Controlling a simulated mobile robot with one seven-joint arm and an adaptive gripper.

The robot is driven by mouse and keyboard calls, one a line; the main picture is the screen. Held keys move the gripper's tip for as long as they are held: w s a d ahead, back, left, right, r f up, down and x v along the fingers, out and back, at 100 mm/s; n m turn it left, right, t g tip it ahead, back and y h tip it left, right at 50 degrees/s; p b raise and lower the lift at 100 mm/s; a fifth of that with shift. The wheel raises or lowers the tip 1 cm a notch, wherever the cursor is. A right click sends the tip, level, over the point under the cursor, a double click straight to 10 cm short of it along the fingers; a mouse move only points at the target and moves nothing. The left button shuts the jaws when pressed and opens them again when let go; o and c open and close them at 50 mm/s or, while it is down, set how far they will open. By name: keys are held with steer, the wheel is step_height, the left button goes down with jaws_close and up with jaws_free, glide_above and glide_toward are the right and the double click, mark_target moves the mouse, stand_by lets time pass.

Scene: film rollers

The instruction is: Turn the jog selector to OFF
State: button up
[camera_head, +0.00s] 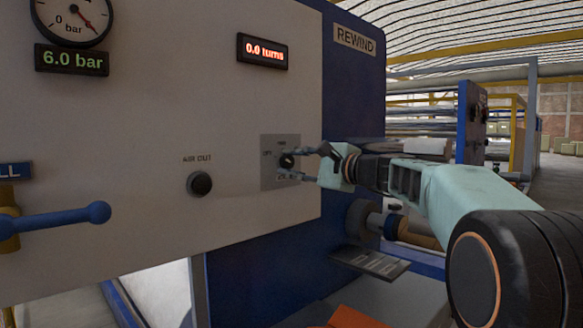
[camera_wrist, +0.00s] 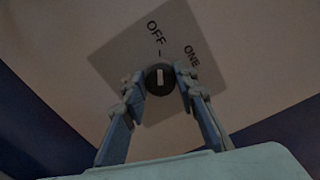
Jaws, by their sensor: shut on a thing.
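The jog selector (camera_head: 287,161) is a small dark round knob on a grey square plate (camera_head: 268,182) on the white panel. In the wrist view the selector (camera_wrist: 159,79) shows a white pointer mark, roughly in line with a short tick below the word OFF. ONE is printed to the right of OFF. My gripper (camera_head: 304,164) reaches in from the right, and its fingers, also in the wrist view (camera_wrist: 158,84), are shut on the selector from both sides. The lower part of the plate is partly hidden by the fingers.
A black AIR OUT knob (camera_head: 200,184) sits left of the plate. A blue lever (camera_head: 60,217) sticks out at the lower left. A gauge (camera_head: 72,18), a 6.0 bar display (camera_head: 72,60) and a 0.0 turns display (camera_head: 262,51) are above. A roller (camera_head: 365,218) lies below my arm.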

stand_by(0.3)
steer(key=o, duration=1.2)
steer(key=shift+c, duration=0.2)
steer(key=v, duration=1.2)
